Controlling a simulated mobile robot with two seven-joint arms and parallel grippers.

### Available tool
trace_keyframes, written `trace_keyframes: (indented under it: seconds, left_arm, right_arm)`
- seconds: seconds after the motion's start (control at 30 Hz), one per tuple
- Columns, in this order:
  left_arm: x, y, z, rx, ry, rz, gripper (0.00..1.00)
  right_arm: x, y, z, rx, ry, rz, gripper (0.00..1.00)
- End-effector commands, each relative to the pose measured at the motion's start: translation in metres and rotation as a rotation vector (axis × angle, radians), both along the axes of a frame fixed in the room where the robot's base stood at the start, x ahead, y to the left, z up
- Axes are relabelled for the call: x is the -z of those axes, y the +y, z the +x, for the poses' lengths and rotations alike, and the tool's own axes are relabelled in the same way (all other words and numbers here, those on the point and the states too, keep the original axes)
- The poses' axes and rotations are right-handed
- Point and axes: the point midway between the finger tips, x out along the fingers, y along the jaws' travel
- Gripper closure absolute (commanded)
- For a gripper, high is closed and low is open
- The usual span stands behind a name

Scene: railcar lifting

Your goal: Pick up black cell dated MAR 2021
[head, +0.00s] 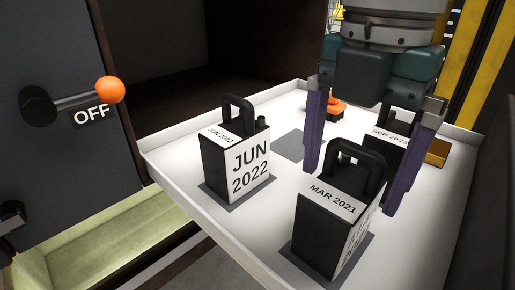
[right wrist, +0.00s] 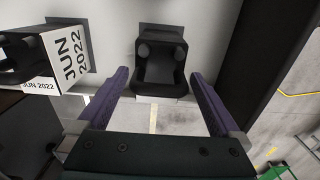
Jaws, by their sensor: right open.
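The black cell dated MAR 2021 (head: 319,235) stands upright at the front of a white tray, with a white label and a black looped handle on top. My right gripper (head: 351,190) points down from above, its two purple fingers apart and empty. In the head view its fingers appear on either side of the handle, with the cell in front. In the right wrist view a black handled cell (right wrist: 160,68) shows ahead between the fingers (right wrist: 165,90); its date is not readable there. My left gripper is not in view.
The black JUN 2022 cell (head: 228,168) stands to the left, also in the right wrist view (right wrist: 50,60). A SEP-dated cell (head: 391,138) stands behind, partly hidden. The white tray (head: 400,262) has raised edges. An orange-knobbed OFF lever (head: 109,90) is at left.

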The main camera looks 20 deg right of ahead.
Motion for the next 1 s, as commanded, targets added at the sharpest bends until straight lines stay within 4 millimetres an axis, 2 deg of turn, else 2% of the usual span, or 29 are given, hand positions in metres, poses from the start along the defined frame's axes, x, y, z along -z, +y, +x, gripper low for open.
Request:
trace_keyframes:
  seconds: [0.13,0.37,1.0]
  left_arm:
    - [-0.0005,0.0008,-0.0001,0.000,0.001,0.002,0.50]
    - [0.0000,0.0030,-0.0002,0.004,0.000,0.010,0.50]
    - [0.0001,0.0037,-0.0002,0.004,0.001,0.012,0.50]
  right_arm:
    - [0.0142,0.0002,-0.0006,-0.001,0.001,0.000,0.00]
    - [0.0154,0.0004,-0.0003,-0.002,-0.001,0.000,0.00]
    - [0.0148,0.0006,-0.0005,-0.002,0.000,0.000,0.72]
